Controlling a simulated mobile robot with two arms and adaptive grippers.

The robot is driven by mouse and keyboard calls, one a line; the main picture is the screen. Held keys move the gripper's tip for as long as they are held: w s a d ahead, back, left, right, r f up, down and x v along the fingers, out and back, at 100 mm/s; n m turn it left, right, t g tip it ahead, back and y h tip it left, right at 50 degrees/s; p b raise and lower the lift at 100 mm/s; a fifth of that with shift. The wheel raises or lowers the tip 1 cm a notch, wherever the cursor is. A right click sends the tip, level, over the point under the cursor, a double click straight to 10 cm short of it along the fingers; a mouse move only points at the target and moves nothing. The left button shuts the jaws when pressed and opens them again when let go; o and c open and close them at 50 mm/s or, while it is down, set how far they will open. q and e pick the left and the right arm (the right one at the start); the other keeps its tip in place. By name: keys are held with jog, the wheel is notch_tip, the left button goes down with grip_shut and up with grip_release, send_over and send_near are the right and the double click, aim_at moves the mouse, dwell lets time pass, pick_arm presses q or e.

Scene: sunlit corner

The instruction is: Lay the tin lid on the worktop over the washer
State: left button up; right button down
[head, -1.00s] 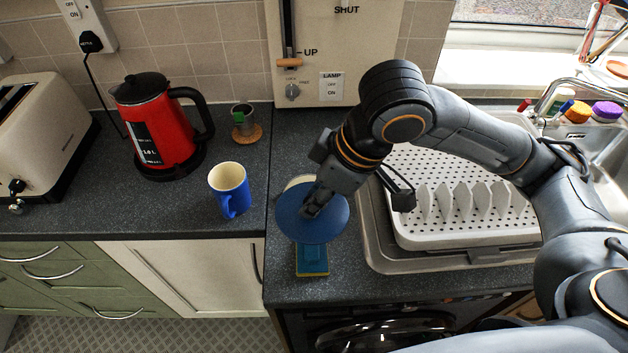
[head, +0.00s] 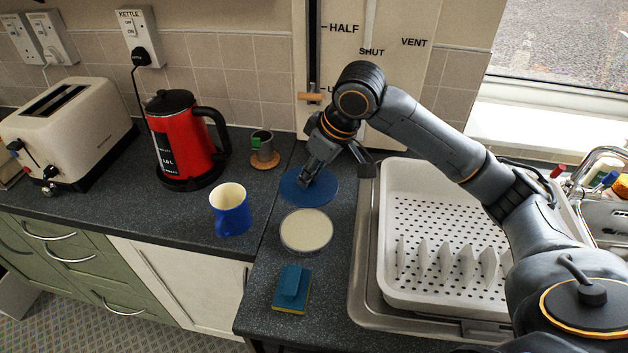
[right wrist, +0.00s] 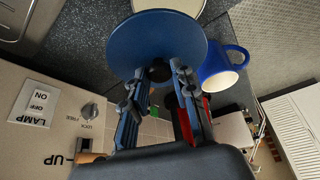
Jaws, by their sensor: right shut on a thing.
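The tin lid (head: 322,190) is a flat blue disc with a small dark knob. My right gripper (head: 306,182) is shut on the knob from above. The lid is roughly level, at or just above the dark worktop (head: 272,262); I cannot tell whether it touches. The open tin (head: 306,231), round and cream inside, stands just in front of the lid. In the right wrist view the lid (right wrist: 165,38) fills the top middle, with my right gripper's fingers (right wrist: 158,72) at its knob. The washer is not clearly visible. My left gripper is not in view.
A blue-and-yellow sponge (head: 291,289) lies in front of the tin. A blue mug (head: 230,210), red kettle (head: 180,140) and metal cup on a cork coaster (head: 263,150) stand left. A white dish rack (head: 440,225) on a tray stands right. Worktop around the sponge is clear.

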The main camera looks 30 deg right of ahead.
jog(key=w+d, duration=0.1)
jog(key=w+f, duration=0.1)
jog(key=w+d, duration=0.1)
jog(key=shift+w+d+f+p, duration=0.35)
jog(key=shift+f+p, duration=0.05)
jog(key=w+d+f, duration=0.2)
jog(key=f, duration=0.1)
jog(key=w+d+f+p, duration=0.1)
jog(key=w+f, duration=0.1)
jog(key=shift+d+f, duration=0.1)
jog(key=shift+f, duration=0.1)
jog(key=shift+w+d+f, duration=0.2)
jog(key=shift+w+f, duration=0.1)
jog(key=shift+f, duration=0.15)
notch_tip(320, 180, down, 3)
jog(key=shift+w+d+p, duration=0.1)
jog(key=shift+d+p, duration=0.05)
jog(key=shift+p, duration=0.6)
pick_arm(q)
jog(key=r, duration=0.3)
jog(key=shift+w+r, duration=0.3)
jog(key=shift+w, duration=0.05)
pick_arm(e)
jog(key=shift+f, duration=0.25)
jog(key=shift+f, duration=0.15)
jog(key=c, duration=1.1)
grip_release()
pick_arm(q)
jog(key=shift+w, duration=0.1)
